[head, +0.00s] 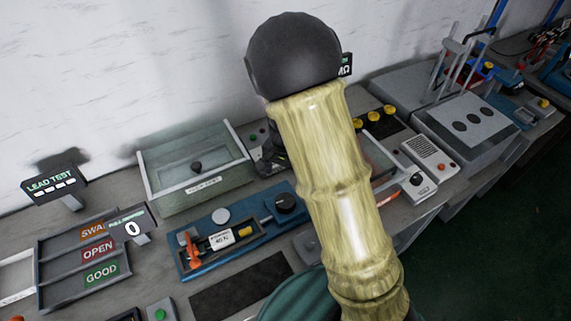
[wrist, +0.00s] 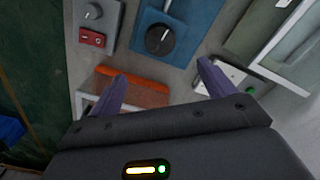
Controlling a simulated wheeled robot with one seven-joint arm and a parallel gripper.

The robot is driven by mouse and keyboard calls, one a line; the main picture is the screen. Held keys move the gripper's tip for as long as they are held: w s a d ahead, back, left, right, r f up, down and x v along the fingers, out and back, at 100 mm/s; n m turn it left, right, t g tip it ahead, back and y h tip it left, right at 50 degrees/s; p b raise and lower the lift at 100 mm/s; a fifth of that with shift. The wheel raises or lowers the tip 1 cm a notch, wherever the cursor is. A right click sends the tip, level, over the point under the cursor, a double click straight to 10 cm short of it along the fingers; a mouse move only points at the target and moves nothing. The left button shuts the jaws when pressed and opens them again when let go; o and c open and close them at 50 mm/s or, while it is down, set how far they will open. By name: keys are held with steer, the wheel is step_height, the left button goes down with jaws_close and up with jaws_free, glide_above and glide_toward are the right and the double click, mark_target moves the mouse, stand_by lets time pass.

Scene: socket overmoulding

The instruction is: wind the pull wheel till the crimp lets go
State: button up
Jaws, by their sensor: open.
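The pull tester (head: 178,262) is a blue bench unit left of my arm in the head view. Its black pull wheel (head: 287,203) is at its right end. The wheel also shows in the wrist view (wrist: 160,39), with a pale pointer line, on its blue plate. A 40 N label (head: 221,239) and an orange part (head: 188,248) sit on the tester; the crimp itself is too small to make out. The pull display (head: 132,228) reads 0. My gripper (wrist: 163,82) is open, its purple fingers apart with nothing between them, short of the wheel. My arm hides it in the head view.
A glass-lidded box (head: 195,188) stands behind the tester. A sorting tray (head: 62,297) with SWAP, OPEN and GOOD labels is at left. In the wrist view an orange-edged box (wrist: 135,92) lies below the fingers. A dark mat (head: 240,288) lies bare in front.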

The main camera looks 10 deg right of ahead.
step_height(320, 180, up, 4)
steer(key=shift+f, duration=0.2)
stand_by(0.4)
steer(key=s+d+r+n+t, duration=0.2)
steer(key=s+d+r+n, duration=0.4)
steer(key=s+d, duration=0.3)
steer(key=s, duration=0.3)
steer(key=shift+s+d+t, duration=0.25)
steer(key=shift+t, duration=0.05)
steer(key=shift+r, duration=0.1)
stand_by(2.4)
